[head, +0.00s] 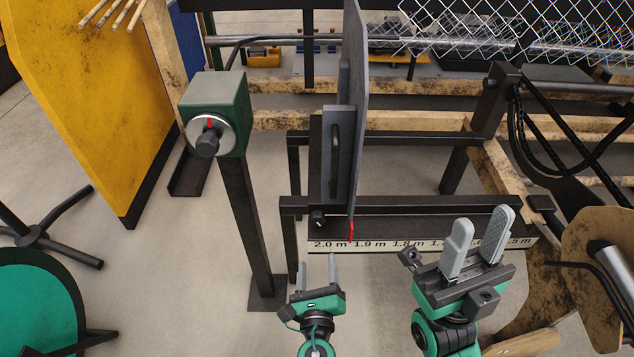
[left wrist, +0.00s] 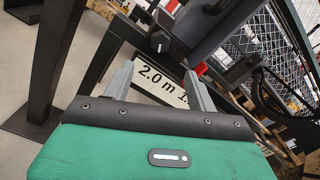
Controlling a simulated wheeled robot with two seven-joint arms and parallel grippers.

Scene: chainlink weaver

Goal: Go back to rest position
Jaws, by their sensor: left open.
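My left gripper (head: 318,272) is at the lower middle of the head view, in front of the ruler strip (head: 380,245). Its two fingers are apart with nothing between them. The left wrist view also shows the open left gripper (left wrist: 158,82), with the "2.0 m" end of the strip beyond its fingers. My right gripper (head: 484,230) is further right and appears nearer the camera. Its two grey fingers stand apart and empty, overlapping the strip's right part in the picture.
A green control box with a dial (head: 219,112) stands on a dark post (head: 245,225) at the left. A grey upright plate with a handle (head: 340,150) rises above the strip. Chain-link mesh (head: 500,25) is at the back, and a green round seat (head: 35,305) is lower left.

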